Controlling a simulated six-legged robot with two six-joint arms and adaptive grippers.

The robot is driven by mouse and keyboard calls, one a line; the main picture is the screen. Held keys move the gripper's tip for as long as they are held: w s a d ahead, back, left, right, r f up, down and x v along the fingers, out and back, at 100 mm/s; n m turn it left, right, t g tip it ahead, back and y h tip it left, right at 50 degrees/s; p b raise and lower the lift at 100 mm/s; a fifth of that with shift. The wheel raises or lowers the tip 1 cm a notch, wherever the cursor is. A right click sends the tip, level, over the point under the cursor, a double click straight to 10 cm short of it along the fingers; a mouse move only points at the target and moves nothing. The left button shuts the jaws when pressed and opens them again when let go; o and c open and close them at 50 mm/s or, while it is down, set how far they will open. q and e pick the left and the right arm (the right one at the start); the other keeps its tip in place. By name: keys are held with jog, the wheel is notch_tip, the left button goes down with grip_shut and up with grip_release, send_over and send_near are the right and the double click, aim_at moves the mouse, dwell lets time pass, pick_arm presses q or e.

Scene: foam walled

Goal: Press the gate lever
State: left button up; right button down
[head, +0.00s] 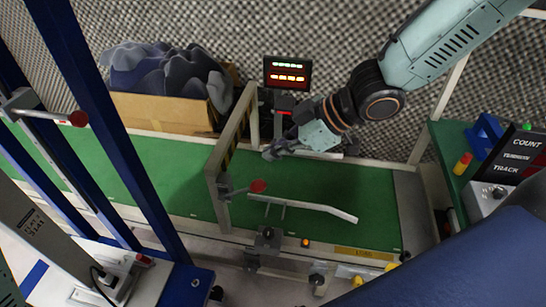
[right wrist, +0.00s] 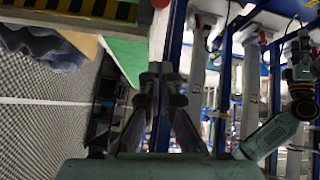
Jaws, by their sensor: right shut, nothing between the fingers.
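The gate (head: 213,170) is a beige frame with a black and yellow striped edge, standing across a green conveyor belt. A short lever with a red knob (head: 258,186) sticks out from its near post. My right gripper (head: 270,153) is shut and empty, above the belt just right of the gate, a little beyond the knob and apart from it. In the right wrist view the shut fingers (right wrist: 149,82) point up the picture, and a red knob (right wrist: 160,3) shows at the top edge. My left arm shows at the right there; its gripper (right wrist: 300,50) is small and unclear.
Another red-knobbed lever (head: 78,119) sits by the blue frame (head: 105,130) at left. A box of grey foam (head: 160,108) stands behind the belt (head: 340,187). A bent pale guide rail (head: 310,207) lies over the belt. A lit display (head: 287,73) stands behind; a control panel (head: 515,155) is at right.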

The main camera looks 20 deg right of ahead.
jog(key=b, duration=0.4)
send_over(258, 183)
jog(key=f, duration=0.4)
jog(key=shift+s+a+f, duration=0.15)
jog(key=shift+s+f, duration=0.15)
jog(key=shift+s, duration=0.1)
jog(key=shift+w+f+b, duration=0.2)
jog(key=shift+f+b, duration=0.55)
jog(key=shift+f, duration=0.4)
jog(key=shift+w+f+b, duration=0.15)
jog(key=shift+f+b, duration=0.6)
jog(key=shift+f, duration=0.65)
jog(key=shift+d, duration=0.2)
jog(key=shift+f, duration=0.1)
